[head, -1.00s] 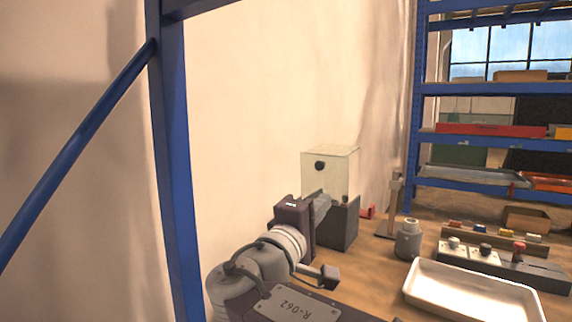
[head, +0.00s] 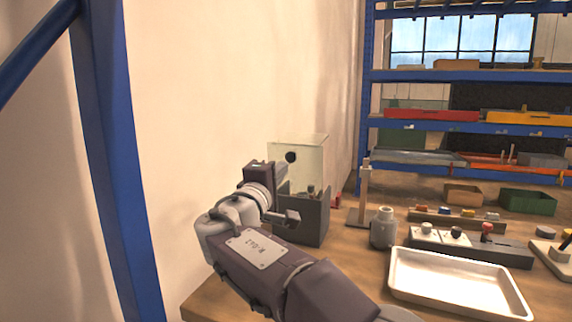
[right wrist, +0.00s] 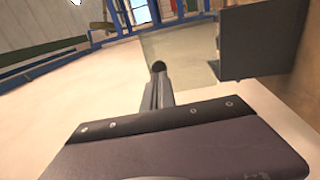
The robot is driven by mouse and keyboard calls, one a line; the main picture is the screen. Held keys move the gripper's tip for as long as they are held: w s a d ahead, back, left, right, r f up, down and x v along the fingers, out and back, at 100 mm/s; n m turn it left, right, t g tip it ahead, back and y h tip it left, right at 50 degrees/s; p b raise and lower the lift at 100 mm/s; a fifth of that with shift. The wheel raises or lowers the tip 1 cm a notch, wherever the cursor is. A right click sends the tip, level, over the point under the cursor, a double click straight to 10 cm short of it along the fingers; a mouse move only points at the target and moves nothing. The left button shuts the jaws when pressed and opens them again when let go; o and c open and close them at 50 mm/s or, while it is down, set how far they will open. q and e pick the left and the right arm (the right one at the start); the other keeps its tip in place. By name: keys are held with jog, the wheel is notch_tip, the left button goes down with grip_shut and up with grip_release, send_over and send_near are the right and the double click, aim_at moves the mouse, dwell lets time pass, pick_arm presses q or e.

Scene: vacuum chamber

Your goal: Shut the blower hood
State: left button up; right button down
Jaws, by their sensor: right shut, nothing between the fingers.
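The blower hood (head: 311,155) is a clear, pale box with a round black knob (head: 291,157) on its face. It stands upright over a dark grey open-topped base (head: 300,220) near the wall; I cannot tell whether it is fully seated. A small item shows dimly inside. My right gripper (head: 281,172) is shut and empty, at the hood's left front, close to the knob. In the right wrist view the shut fingers (right wrist: 157,92) point at the knob (right wrist: 158,67); whether they touch is unclear. The clear pane (right wrist: 190,52) and dark base (right wrist: 262,45) lie beyond. My left gripper is out of view.
A wooden stand (head: 364,195), a grey bottle (head: 383,228), a switch block (head: 470,247) and a white tray (head: 458,283) stand right of the hood. A blue post (head: 115,160) rises at left. Blue shelving (head: 470,76) stands behind.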

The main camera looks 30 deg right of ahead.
aim_at(290, 159)
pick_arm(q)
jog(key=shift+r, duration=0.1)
pick_arm(e)
jog(key=shift+x, duration=2.25)
